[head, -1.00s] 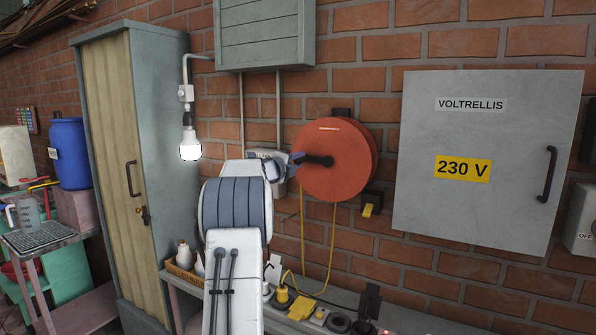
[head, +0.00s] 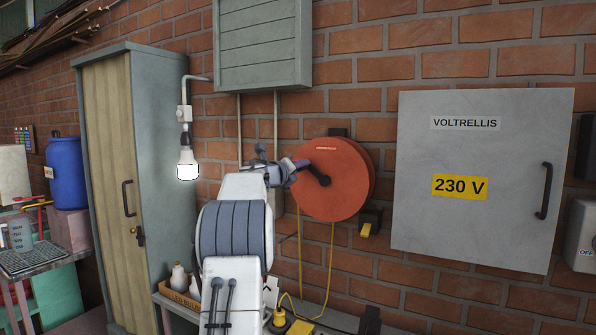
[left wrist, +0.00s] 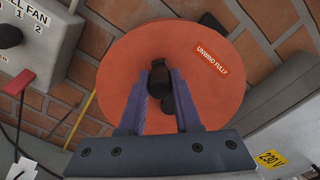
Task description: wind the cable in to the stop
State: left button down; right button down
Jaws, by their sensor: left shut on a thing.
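An orange cable reel (head: 345,200) is mounted on the brick wall, with a black crank (head: 319,177) on its face. My left gripper (head: 297,165) is shut on the crank's handle, left of and above the hub. In the left wrist view, the fingers (left wrist: 160,85) stand either side of the dark handle (left wrist: 168,62), in front of the orange reel (left wrist: 225,95) with its "UNWIND FULLY" label. The yellow cable (head: 328,262) hangs below the reel in two runs down toward the bench. My right gripper is not in view.
A black bracket with a yellow piece (head: 365,229) sits below right of the reel. A grey 230 V cabinet (head: 475,215) is to the right. A lit bulb (head: 187,166) hangs left of my arm. A bench (head: 160,300) with bottles and sockets runs below.

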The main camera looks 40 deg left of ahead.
pick_arm(q)
jog(key=shift+f, duration=0.1)
dwell(0.3)
jog(key=c, duration=0.6)
grip_release()
jog(key=shift+d, duration=0.1)
jog(key=shift+s, duration=0.35)
jog(key=b+v, duration=0.4)
jog(key=v, duration=0.5)
jog(key=shift+s, duration=0.35)
jog(key=shift+d, duration=0.1)
